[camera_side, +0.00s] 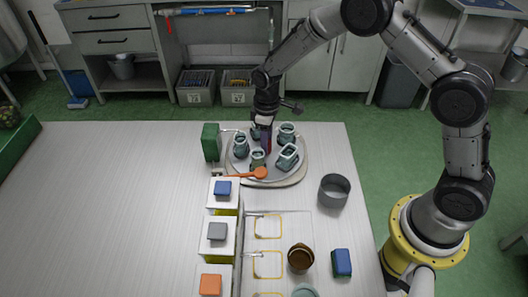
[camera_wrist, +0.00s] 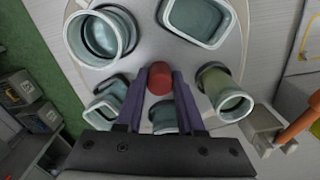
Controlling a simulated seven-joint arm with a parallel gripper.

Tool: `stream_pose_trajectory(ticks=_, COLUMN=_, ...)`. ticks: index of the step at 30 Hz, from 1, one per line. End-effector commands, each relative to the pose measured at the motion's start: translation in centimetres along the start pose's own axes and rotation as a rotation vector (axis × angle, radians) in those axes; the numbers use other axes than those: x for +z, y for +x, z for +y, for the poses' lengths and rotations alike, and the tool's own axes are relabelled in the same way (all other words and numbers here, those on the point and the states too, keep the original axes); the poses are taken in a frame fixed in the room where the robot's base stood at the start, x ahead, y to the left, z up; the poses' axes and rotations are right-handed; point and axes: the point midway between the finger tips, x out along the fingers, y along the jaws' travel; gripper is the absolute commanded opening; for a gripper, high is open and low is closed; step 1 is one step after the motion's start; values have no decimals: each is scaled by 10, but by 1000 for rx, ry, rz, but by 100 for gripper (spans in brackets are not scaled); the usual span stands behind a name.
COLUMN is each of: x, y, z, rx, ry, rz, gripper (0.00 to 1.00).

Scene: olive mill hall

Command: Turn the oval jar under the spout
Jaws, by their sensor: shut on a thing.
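A pale round turntable (camera_side: 300,174) carries several grey-green jars around its centre. My gripper (camera_wrist: 160,82) is shut on a red knob (camera_wrist: 160,84) at the middle of the turntable. In the wrist view a wide round jar (camera_wrist: 72,35), a squarish jar (camera_wrist: 197,18), an olive-toned jar (camera_wrist: 222,88) and an angular jar (camera_wrist: 107,100) stand around it; another is partly hidden under my fingers. I cannot tell for certain which is the oval one. A green block (camera_side: 210,143) stands left of the turntable, with a thin pale pipe, apparently the spout, reaching over its edge.
An orange spoon-like piece (camera_side: 260,173) reaches over the turntable's front edge. White dispensers with blue (camera_side: 222,187), grey (camera_side: 217,231) and orange (camera_side: 210,285) tops stand in front. A dark open bowl (camera_side: 334,190), a brown cup (camera_side: 300,257) and a blue block (camera_side: 341,263) lie right.

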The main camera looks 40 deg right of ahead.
Motion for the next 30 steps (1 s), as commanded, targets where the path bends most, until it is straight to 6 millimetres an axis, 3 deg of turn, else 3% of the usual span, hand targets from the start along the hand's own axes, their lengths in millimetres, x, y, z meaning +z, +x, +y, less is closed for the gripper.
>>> stream_pose_trajectory(ticks=2, x=-1, y=-2, z=0, rx=1, ry=1, rz=3, gripper=0)
stream_pose_trajectory(ticks=3, x=-1, y=-2, z=0, rx=1, ry=1, rz=4, gripper=41)
stream_pose_trajectory(ticks=6, x=-1, y=-1, z=0, rx=1, ry=2, rz=3, gripper=55)
stream_pose_trajectory(ticks=16, x=-1, y=-5, z=0, rx=1, ry=2, rz=2, gripper=55)
stream_pose_trajectory(ticks=30, x=-1, y=-67, z=0, rx=2, ry=2, rz=4, gripper=55)
